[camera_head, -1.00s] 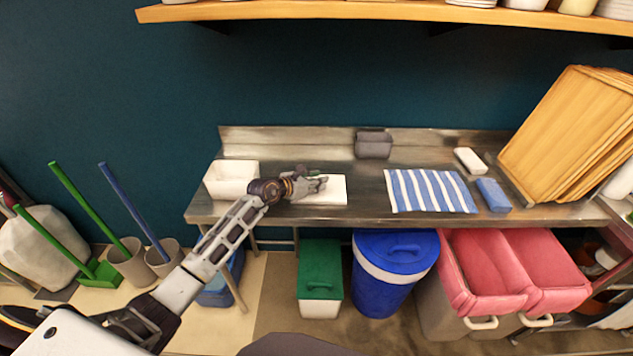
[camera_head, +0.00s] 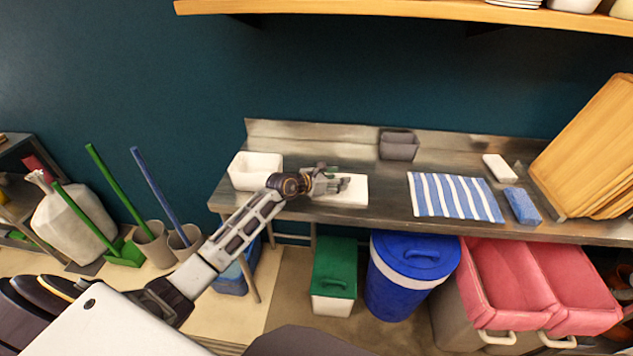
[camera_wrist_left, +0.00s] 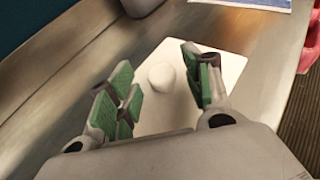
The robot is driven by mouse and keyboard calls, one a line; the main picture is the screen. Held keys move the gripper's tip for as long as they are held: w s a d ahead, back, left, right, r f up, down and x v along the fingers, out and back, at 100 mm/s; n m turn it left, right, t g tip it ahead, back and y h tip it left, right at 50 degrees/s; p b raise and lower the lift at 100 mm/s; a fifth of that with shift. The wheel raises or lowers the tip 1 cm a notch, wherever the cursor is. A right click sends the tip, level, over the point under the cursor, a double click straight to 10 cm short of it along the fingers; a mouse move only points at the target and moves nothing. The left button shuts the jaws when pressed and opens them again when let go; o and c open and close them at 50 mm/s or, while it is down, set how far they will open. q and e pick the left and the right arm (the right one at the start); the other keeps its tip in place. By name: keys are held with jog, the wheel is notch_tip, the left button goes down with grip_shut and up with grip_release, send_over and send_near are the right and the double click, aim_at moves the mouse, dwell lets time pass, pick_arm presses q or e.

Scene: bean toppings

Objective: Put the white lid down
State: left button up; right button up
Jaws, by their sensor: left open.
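The white lid (camera_head: 354,190) lies flat on the steel counter, partly hidden by my left gripper in the head view. In the left wrist view the white lid (camera_wrist_left: 222,75) shows as a flat plate with a rounded knob (camera_wrist_left: 161,76). My left gripper (camera_head: 338,184) is above the lid; in the left wrist view its green-padded fingers (camera_wrist_left: 158,92) are spread apart, with the knob just beyond and between them. Nothing is held between the fingers. An open white container (camera_head: 236,181) stands on the counter left of the lid. My right gripper does not show.
The steel counter (camera_head: 385,205) has free room right of the lid. A grey container (camera_head: 398,146) stands at the back. A striped cloth (camera_head: 455,197), a blue sponge (camera_head: 522,206), a white block (camera_head: 499,168) and wooden boards (camera_head: 590,150) are to the right.

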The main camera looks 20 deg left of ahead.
pick_arm(q)
jog(key=v, duration=1.1)
